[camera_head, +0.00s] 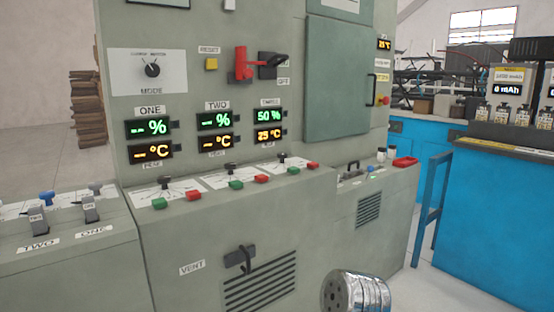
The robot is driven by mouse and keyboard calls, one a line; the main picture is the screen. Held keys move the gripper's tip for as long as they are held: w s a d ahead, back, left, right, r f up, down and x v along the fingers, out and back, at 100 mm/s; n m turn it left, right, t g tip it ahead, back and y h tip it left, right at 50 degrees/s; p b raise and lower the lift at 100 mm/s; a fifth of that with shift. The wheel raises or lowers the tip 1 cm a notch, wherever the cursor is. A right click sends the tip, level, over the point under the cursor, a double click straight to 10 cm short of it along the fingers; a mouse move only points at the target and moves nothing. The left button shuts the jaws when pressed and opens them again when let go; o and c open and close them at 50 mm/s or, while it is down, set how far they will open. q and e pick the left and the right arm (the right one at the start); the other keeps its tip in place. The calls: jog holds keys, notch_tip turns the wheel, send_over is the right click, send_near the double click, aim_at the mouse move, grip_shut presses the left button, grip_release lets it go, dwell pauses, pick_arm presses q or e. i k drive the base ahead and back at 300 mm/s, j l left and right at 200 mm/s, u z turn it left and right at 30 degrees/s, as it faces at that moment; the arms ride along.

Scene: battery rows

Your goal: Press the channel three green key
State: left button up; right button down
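The green key (293,170) under the third display column is small and sits on the sloped ledge of the grey-green cabinet. A red key (313,166) is to its right and a black knob (283,160) is just behind it. The third display (268,116) above reads 50 % in green and 25 °C in amber. The green key of column two (236,184) and the green key of column one (159,203) lie further left on the ledge. Neither of my grippers is in view, and nothing touches the keys.
A shiny ribbed metal part (358,292) shows at the bottom edge; I cannot tell whether it is mine. A red handle (242,66) sticks out above the displays. A lower grey console (70,240) stands left, and a blue bench (500,220) right. Floor shows between cabinet and bench.

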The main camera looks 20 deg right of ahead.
aim_at(293, 170)
jog(key=l+u, duration=0.15)
jog(key=l, duration=0.45)
jog(key=l+u, duration=0.15)
jog(key=l, duration=0.45)
jog(key=k+l+u, duration=0.15)
jog(key=l, duration=0.45)
